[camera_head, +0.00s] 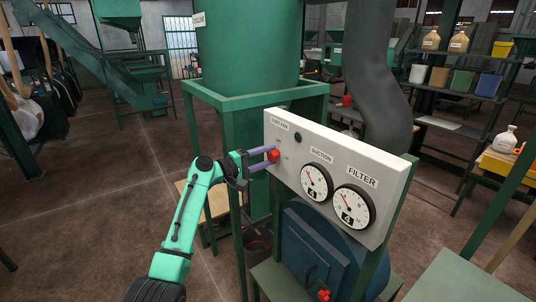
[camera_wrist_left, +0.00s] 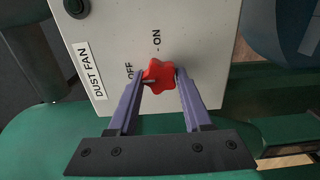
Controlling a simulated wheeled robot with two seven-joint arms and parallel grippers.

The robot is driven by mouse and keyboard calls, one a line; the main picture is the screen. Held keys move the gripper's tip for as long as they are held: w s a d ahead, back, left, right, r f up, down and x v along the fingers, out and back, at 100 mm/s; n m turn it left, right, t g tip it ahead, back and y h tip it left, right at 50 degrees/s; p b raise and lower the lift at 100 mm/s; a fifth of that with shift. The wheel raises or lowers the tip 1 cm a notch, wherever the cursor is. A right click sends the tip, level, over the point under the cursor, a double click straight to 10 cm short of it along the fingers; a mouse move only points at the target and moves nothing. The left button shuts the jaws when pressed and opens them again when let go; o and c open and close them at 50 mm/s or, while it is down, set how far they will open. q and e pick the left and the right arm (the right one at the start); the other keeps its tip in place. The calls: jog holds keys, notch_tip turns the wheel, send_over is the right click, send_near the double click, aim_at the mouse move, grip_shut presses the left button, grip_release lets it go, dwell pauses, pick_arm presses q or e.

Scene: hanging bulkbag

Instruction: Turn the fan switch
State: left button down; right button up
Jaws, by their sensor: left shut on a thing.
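The fan switch is a red star-shaped knob (camera_head: 273,155) on the left part of a white panel (camera_head: 335,157). In the left wrist view the red knob (camera_wrist_left: 158,75) sits beside the printed words OFF and ON, with a DUST FAN label to the left. My left gripper (camera_head: 268,157) reaches the knob from the left. In the wrist view its two purple fingers (camera_wrist_left: 160,82) are shut on the knob, one on each side. A dark pointer mark on the knob points left, toward OFF. My right gripper is not in view.
The panel carries two dials, SUCTION (camera_head: 316,183) and FILTER (camera_head: 352,206), and a dark round button (camera_head: 298,137). A green frame and large green cylinder (camera_head: 247,50) stand behind. A grey duct (camera_head: 378,80) rises behind the panel. Open floor lies left of my arm.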

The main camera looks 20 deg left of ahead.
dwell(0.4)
pick_arm(q)
jog(key=shift+c, duration=1.6)
grip_release()
jog(key=shift+a, duration=0.1)
jog(key=b+v, duration=0.5)
jog(key=v, duration=0.9)
jog(key=shift+s, duration=0.25)
jog(key=shift+a+f, duration=0.1)
jog(key=shift+a, duration=0.1)
